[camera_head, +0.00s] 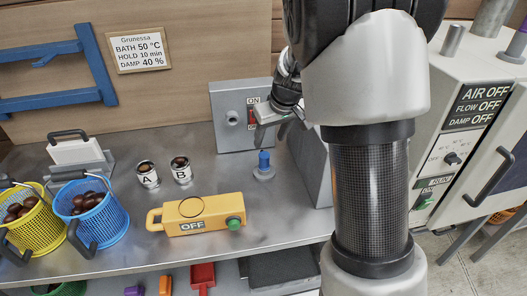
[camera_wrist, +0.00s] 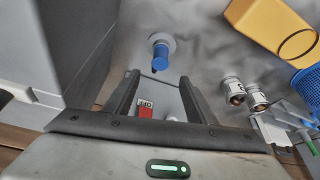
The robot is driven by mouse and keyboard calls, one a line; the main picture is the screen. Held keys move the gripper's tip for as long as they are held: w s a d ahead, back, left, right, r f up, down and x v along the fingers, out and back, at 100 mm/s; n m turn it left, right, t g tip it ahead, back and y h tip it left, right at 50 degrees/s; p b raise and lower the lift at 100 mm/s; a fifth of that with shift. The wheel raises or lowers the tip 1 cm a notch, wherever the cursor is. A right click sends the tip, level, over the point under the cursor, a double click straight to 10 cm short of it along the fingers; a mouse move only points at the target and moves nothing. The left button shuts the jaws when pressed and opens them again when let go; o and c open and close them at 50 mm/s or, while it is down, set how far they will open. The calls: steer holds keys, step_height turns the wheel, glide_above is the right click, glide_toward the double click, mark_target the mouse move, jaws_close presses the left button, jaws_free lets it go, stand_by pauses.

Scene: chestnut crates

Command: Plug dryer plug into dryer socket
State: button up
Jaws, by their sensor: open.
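A blue plug-like piece (camera_head: 264,160) stands upright on a round grey base on the metal bench; I take it for the dryer plug. In the wrist view the blue piece (camera_wrist: 160,56) lies just beyond my fingertips. A grey panel (camera_head: 226,100) at the back of the bench has a round socket-like fitting (camera_head: 232,117) and a red ON/OFF switch (camera_head: 252,116). My gripper (camera_head: 272,122) hangs in front of the panel, above and apart from the blue piece. In the wrist view my gripper (camera_wrist: 160,80) is open and empty, with the red switch (camera_wrist: 146,112) showing between its fingers.
A grey cabinet wall (camera_head: 312,165) stands close right of the blue piece. A yellow box marked OFF (camera_head: 190,207), two cups (camera_head: 148,180) and yellow and blue baskets (camera_head: 103,225) are to the left. The bench between blue piece and yellow box is clear.

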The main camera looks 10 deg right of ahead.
mark_target(263, 154)
steer(key=b+x, duration=0.2)
steer(key=x, duration=1.3)
jaws_close()
steer(key=shift+r, duration=0.6)
